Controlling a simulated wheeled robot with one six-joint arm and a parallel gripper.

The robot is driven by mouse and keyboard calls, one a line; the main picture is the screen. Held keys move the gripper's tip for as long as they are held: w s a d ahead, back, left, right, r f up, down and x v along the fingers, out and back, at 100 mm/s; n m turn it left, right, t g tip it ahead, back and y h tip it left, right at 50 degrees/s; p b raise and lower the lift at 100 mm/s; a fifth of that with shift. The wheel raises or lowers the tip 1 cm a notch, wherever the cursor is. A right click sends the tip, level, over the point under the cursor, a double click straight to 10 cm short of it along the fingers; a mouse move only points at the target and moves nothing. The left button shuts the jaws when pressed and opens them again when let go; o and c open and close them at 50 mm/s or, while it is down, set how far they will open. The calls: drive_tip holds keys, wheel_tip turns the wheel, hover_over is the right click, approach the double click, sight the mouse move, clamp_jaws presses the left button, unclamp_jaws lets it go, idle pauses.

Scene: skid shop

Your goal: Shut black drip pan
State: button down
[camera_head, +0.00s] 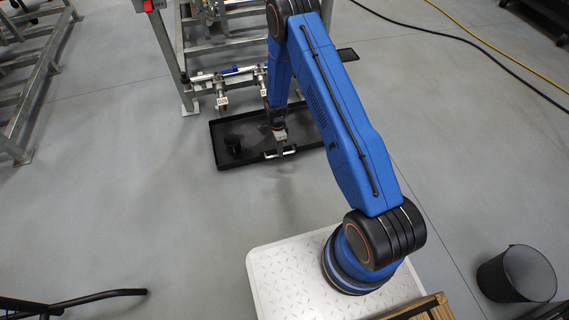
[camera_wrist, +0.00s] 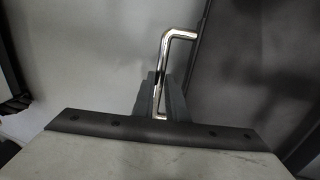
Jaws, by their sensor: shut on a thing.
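The black drip pan (camera_head: 305,141) is a shallow rectangular tray low at the floor, sticking out from under the steel skid frame. A bright metal handle (camera_head: 287,153) is on its near edge. In the wrist view the handle (camera_wrist: 177,36) is a bent shiny bar, with the pan's dark edge (camera_wrist: 205,45) beside it. My gripper (camera_head: 282,148) reaches down to the pan's near edge. In the wrist view my gripper's fingers (camera_wrist: 162,95) are closed around the handle bar. How far the pan reaches under the skid is partly hidden by my arm.
The skid frame (camera_head: 182,60) with pipes and valves stands behind the pan. A dark bin (camera_head: 517,274) is at lower right. Black and yellow cables (camera_head: 480,40) lie at upper right.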

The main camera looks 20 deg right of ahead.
drive_tip(key=w, duration=1.4)
drive_tip(key=shift+w, duration=0.25)
drive_tip(key=shift+w+r, duration=0.1)
drive_tip(key=c, duration=1.8)
unclamp_jaws()
drive_tip(key=shift+o, duration=0.2)
drive_tip(key=v, duration=1.7)
drive_tip(key=shift+r, duration=0.2)
